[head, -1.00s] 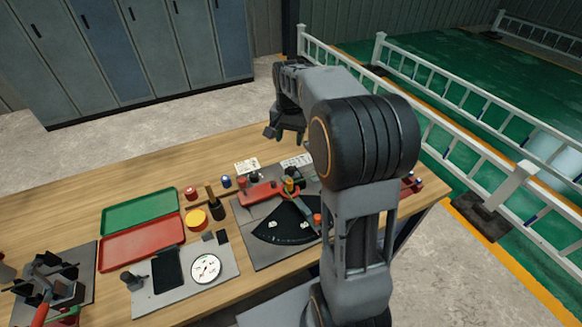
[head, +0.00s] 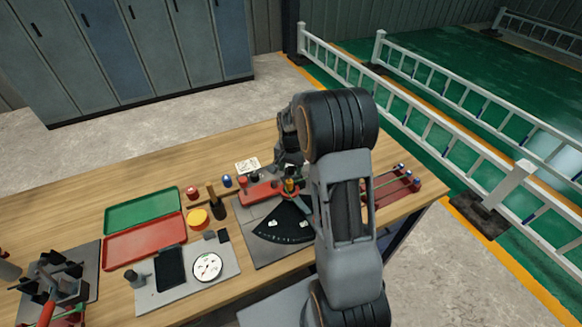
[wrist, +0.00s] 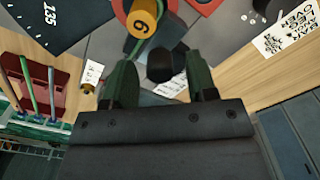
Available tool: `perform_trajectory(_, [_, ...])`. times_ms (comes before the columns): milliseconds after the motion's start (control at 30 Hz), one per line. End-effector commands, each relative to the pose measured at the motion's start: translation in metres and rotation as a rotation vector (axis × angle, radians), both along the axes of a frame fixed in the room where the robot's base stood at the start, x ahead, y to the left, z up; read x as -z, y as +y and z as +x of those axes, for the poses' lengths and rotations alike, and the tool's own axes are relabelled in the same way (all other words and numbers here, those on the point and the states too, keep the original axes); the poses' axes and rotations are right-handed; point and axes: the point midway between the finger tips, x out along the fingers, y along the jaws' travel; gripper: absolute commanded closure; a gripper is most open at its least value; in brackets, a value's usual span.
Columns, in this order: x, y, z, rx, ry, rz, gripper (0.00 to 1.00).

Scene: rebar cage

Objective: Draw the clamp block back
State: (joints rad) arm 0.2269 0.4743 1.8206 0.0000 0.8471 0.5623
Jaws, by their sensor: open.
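A red block-like part (head: 262,191) with a dark knob lies on the grey plate (head: 240,212), behind the black fan-shaped dial (head: 283,226). I cannot tell for sure which part is the clamp block. My gripper (head: 289,168) is low over the back right of this plate, partly hidden by my arm. In the wrist view, its two green fingers (wrist: 162,72) are apart. A black rounded knob (wrist: 160,62) shows between the fingertips; I cannot tell whether they touch it. A yellow-orange cylinder marked 6 (wrist: 144,18) stands on a red part just beyond.
A red rack with coloured rods (head: 393,187) stands to the right, also in the wrist view (wrist: 35,85). A printed card (head: 247,166) lies behind the plate. Left are the green tray (head: 142,209), red tray (head: 145,241), yellow disc (head: 198,217) and white gauge (head: 207,267).

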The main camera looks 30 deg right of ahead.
Motion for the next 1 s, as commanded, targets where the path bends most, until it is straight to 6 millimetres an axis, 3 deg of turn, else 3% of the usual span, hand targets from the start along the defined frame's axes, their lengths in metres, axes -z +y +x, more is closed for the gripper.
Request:
perform_trajectory(400, [0.0060,0.0000,-0.0001,0.000,0.000,0.000,0.48])
perform_trajectory(900, [0.0057,0.0000,-0.0001,0.000,0.000,0.000,0.95])
perform_trajectory(1000, [0.0056,0.0000,-0.0001,0.000,0.000,0.000,1.00])
